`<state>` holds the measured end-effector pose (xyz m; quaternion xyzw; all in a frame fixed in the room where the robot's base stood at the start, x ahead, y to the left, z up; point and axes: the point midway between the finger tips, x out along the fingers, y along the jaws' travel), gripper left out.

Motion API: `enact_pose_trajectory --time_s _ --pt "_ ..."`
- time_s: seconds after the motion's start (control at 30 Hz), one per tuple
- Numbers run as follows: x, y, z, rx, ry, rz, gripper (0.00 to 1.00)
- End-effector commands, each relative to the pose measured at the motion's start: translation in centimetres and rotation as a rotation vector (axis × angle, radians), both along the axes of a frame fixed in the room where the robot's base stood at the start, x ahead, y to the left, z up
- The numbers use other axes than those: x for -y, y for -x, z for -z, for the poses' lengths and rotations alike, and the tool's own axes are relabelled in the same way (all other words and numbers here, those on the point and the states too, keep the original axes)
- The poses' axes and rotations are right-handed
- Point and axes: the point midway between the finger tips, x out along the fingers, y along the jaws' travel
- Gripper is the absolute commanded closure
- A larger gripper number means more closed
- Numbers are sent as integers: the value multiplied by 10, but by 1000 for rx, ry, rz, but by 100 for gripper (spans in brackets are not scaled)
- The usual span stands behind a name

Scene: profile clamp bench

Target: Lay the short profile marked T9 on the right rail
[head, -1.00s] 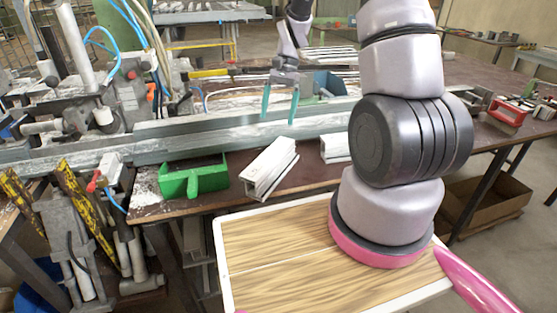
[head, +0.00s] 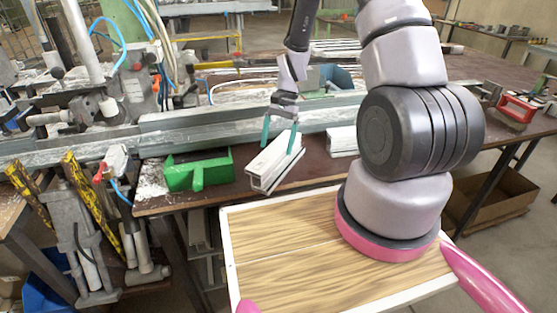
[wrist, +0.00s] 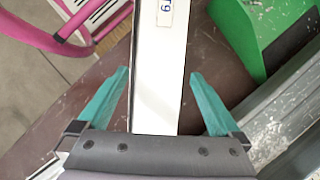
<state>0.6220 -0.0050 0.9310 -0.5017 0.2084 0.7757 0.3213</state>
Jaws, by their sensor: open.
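A short white profile (head: 272,162) lies on the brown bench near its front edge. In the wrist view the profile (wrist: 158,90) runs up between my fingers, and its blue-edged label (wrist: 167,13) looks like T9, cut off at the top. My gripper (head: 279,141) is open, pointing down over it, one finger on each side. In the wrist view, gaps show between profile and fingers; the fingertips' height against it is hard to tell. A long grey rail (head: 215,130) runs behind; I cannot tell which part is the right rail.
A green open box (head: 198,172) stands left of the profile, with clamp machinery (head: 120,100) farther left. A second white profile (head: 341,143) lies to the right, partly behind my arm. A red-handled tool (head: 517,108) sits at the far right.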

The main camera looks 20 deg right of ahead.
Motion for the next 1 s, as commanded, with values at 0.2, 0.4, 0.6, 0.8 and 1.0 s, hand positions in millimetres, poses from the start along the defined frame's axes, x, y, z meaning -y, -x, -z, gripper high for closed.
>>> enact_pose_trajectory --time_s 0.2,0.4,0.6,0.8,1.0 --pt "-1 0 2 1 0 -1 0" --pt "-1 0 2 2 0 -1 61" --pt "-1 0 2 2 0 -1 100" --pt "-1 0 1 2 0 -1 100" --pt "-1 -1 -23 7 0 -1 100"
